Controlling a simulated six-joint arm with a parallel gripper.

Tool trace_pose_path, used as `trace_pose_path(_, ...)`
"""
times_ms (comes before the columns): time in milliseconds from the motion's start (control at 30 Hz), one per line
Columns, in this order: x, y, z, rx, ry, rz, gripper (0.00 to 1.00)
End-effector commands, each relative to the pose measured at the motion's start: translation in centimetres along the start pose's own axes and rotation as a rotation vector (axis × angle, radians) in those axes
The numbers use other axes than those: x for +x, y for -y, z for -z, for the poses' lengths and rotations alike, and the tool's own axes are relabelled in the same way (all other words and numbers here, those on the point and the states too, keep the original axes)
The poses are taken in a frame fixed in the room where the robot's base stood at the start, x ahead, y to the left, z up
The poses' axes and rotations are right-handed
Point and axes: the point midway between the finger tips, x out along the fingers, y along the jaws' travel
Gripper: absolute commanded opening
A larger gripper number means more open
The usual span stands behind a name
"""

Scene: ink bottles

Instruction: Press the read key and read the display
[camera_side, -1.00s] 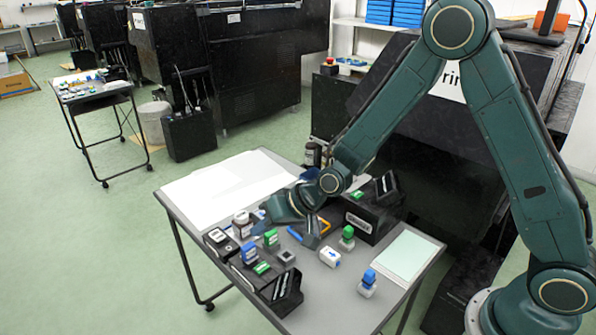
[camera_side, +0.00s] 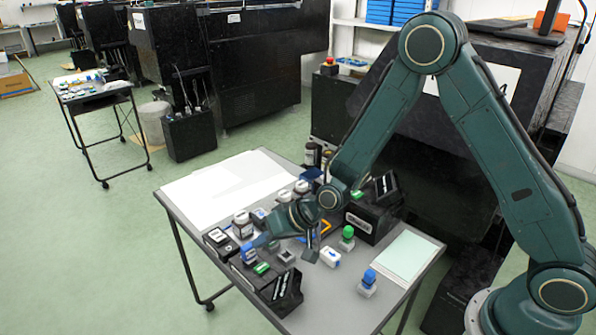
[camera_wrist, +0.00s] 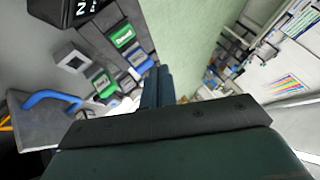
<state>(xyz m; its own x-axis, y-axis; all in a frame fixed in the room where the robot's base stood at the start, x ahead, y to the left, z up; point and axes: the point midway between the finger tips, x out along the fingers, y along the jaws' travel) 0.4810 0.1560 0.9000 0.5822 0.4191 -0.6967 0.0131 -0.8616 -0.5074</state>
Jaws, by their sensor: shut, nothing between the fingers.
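A black device (camera_side: 268,283) stands at the near left edge of the grey table. Its green key (camera_side: 262,268) shows in the side view, and a green labelled key (camera_wrist: 122,37) shows in the wrist view. The raised black panel (camera_side: 284,287) has pale marks that I cannot read. In the wrist view a dark block with white lettering (camera_wrist: 82,8) is cut off by the top edge. My gripper (camera_side: 262,240) is shut and empty, above and a little behind the green key, apart from it. In the wrist view its fingers (camera_wrist: 158,84) lie together.
A blue block (camera_side: 248,254) is beside the fingertips. A white and blue block (camera_side: 330,257), a green-topped stamp (camera_side: 347,237) and a blue-topped stamp (camera_side: 368,282) stand to the right. Another black device (camera_side: 372,217) is behind. White paper (camera_side: 205,187) covers the far left.

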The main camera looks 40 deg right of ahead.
Motion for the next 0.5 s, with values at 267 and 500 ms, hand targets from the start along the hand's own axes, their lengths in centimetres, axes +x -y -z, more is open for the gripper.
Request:
trace_pose_path(267,2.1,-1.6,-1.6,0.001,0.002,-0.002,0.0)
trace_pose_path(500,3.3,-2.4,-2.4,0.001,0.001,-0.001,0.0)
